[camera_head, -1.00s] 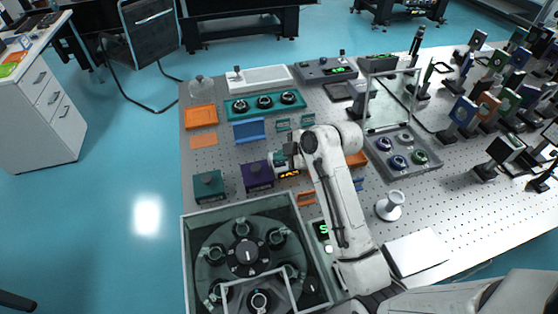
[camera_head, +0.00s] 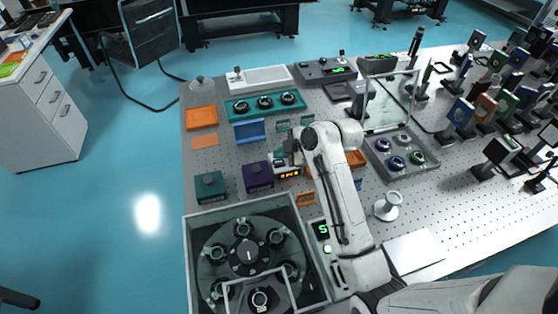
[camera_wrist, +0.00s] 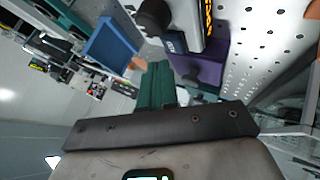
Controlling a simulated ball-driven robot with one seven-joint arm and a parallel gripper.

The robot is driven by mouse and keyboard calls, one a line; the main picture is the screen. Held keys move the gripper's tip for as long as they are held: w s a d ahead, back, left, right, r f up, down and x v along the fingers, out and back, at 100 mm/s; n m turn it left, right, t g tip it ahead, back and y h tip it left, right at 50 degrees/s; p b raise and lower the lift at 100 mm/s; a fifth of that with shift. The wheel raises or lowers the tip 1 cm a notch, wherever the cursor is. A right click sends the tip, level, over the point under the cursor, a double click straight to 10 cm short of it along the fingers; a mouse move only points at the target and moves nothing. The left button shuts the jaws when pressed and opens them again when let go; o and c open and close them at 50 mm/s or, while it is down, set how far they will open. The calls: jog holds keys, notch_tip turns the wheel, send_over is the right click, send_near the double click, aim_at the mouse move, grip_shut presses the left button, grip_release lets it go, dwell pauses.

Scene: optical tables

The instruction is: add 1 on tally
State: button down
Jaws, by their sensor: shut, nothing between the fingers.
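The tally counter (camera_head: 288,173) is a small pale block with a dark window of orange digits, standing on the perforated table beside a purple block. The digits are too small to read surely. In the wrist view the counter (camera_wrist: 190,28) is at the top, with a dark round knob (camera_wrist: 154,17) at its left. My gripper (camera_head: 289,158) is just above and behind the counter in the head view and partly hidden by my arm. In the wrist view its green fingers (camera_wrist: 158,84) are together and empty, below the counter in the picture. I cannot tell whether they touch it.
The purple block (camera_head: 258,176) and a teal block (camera_head: 209,186) stand left of the counter. A blue holder (camera_head: 249,130) is behind. A clear-walled carousel box (camera_head: 190,250) is in front. A tray of round parts (camera_head: 425,158) lies right of my arm.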

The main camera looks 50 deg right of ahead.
aim_at(282, 163)
jog(key=shift+r+p, duration=2.05)
jog(key=shift+r, duration=0.45)
